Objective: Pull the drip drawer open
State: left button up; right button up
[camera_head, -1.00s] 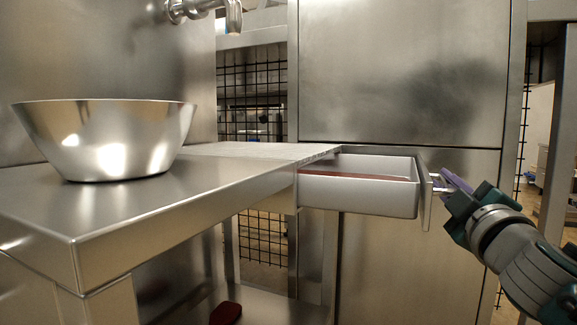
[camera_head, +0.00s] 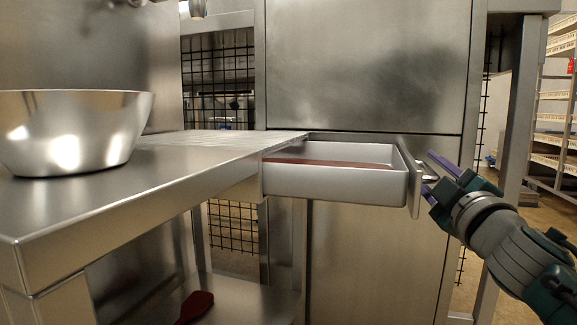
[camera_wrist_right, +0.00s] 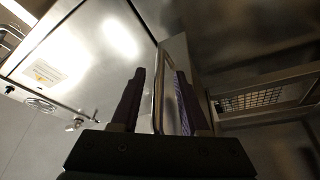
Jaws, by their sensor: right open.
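The drip drawer (camera_head: 335,186) is a grey metal box that stands pulled out from under the counter's right end, with a dark red-brown surface inside. Its upright front plate (camera_head: 411,181) carries a small bar handle (camera_head: 428,178) on the outer side. My right gripper (camera_head: 433,176) is open at the handle, its purple fingers on either side of it. In the right wrist view, the handle bar (camera_wrist_right: 158,92) runs between the spread fingers, with gaps visible. Whether a finger touches it I cannot tell. My left gripper is out of view.
A steel bowl (camera_head: 70,133) stands on the steel counter (camera_head: 130,200) at left. A red utensil (camera_head: 195,307) lies on the lower shelf. Tall steel panels (camera_head: 365,65) stand behind the drawer. Open floor and a white rack (camera_head: 556,120) are at right.

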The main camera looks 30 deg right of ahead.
jog(key=v, duration=1)
dwell(0.3)
